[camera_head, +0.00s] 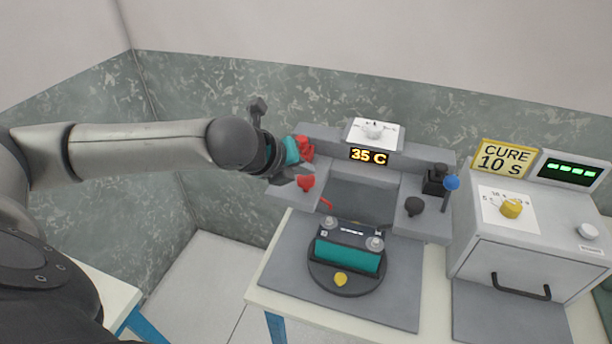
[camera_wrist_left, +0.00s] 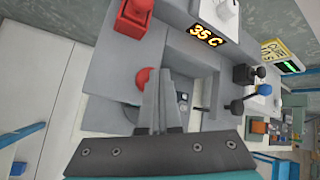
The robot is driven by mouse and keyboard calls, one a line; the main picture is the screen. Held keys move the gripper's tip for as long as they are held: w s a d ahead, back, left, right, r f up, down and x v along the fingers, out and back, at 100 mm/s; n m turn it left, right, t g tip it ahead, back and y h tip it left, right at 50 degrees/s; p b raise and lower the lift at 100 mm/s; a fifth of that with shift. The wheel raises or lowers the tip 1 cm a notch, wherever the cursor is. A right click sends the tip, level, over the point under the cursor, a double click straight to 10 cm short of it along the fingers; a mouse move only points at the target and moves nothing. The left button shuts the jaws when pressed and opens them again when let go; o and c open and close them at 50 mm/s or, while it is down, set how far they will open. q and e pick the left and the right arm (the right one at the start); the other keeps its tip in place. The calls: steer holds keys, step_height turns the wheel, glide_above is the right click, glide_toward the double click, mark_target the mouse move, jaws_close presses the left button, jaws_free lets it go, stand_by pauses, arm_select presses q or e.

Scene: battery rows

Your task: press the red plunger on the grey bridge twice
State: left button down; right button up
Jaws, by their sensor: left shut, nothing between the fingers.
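The grey bridge (camera_head: 330,143) spans the back of a grey base plate. A round red knob, which looks like the red plunger (camera_head: 306,183), stands on the bridge's left shoulder; it also shows in the left wrist view (camera_wrist_left: 145,77). A red block with a raised top (camera_head: 306,145) sits behind it, clear in the left wrist view (camera_wrist_left: 134,18). My left gripper (camera_head: 290,177) is shut and empty over the left shoulder. In the left wrist view its fingertips (camera_wrist_left: 159,84) appear right beside the round knob; I cannot tell whether they touch. My right gripper is out of view.
The bridge carries a 35 C display (camera_head: 368,156), a white dial (camera_head: 373,131), a black block (camera_head: 436,180), a dark knob (camera_head: 414,205) and a blue ball lever (camera_head: 451,183). A teal battery holder (camera_head: 346,256) sits in front. A curing oven (camera_head: 530,250) stands right.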

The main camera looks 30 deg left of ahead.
mark_target(304, 183)
arm_select(q)
steer(key=shift+f+b, duration=0.45)
steer(key=shift+f, duration=0.65)
stand_by(0.8)
steer(key=shift+r, duration=0.1)
steer(key=shift+r+p, duration=1.35)
steer(key=shift+p, duration=0.35)
step_height(304, 183, up, 5)
steer(key=p, duration=0.6)
steer(key=shift+r, duration=0.15)
steer(key=shift+d, duration=0.1)
stand_by(1.7)
